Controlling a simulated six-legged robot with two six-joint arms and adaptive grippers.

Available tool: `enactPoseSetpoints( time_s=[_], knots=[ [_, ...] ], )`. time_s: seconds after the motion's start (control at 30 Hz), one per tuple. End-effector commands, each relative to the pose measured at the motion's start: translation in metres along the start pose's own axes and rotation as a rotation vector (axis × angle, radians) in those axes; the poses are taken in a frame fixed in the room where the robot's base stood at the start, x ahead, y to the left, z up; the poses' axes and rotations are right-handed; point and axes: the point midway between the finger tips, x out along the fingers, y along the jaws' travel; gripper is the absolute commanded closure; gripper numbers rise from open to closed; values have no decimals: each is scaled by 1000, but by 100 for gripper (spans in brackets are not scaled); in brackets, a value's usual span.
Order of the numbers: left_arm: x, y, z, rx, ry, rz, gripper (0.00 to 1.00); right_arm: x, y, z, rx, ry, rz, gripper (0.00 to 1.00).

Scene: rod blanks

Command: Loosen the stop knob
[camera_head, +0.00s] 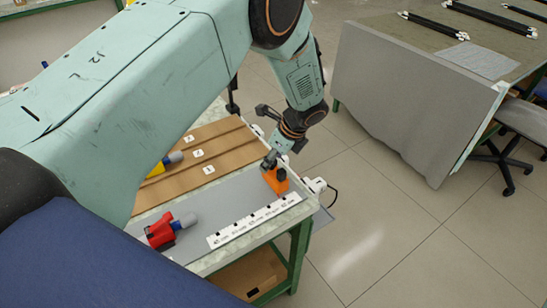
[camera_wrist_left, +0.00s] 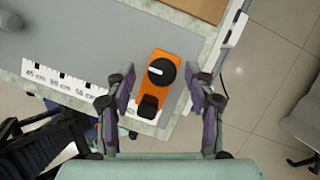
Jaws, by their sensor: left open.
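The orange stop (camera_head: 277,182) sits at the right end of the grey work surface, near the bench edge. In the left wrist view its round black knob (camera_wrist_left: 161,71) carries a white pointer line, with a smaller black part (camera_wrist_left: 148,106) on the orange body. My left gripper (camera_wrist_left: 160,78) is open, its two fingers apart on either side of the stop in the picture. In the head view my left gripper (camera_head: 275,154) is just above the stop and partly hides the knob. I cannot tell whether a finger touches it. My right gripper is not in view.
A white scale strip (camera_head: 253,220) with centimetre marks lies beside the stop. A red clamp-like tool (camera_head: 160,232) lies to the left, a yellow one (camera_head: 158,168) on the brown numbered board (camera_head: 210,178). A grey panel (camera_head: 410,95) stands across the aisle.

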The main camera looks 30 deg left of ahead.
Motion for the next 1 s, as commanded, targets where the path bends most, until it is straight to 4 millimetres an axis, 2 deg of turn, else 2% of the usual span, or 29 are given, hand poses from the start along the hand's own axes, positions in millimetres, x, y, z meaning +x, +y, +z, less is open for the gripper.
enactPoseSetpoints(
  time_s=[0.13, 0.77, 1.0],
  knots=[
    [0, -1, 0, 0, 0, 1, 47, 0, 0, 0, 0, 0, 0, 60],
    [0, -1, 0, 0, 0, 2, 100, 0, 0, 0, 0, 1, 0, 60],
    [0, -2, 0, -22, 0, 10, 100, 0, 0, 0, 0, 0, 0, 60]
  ],
)
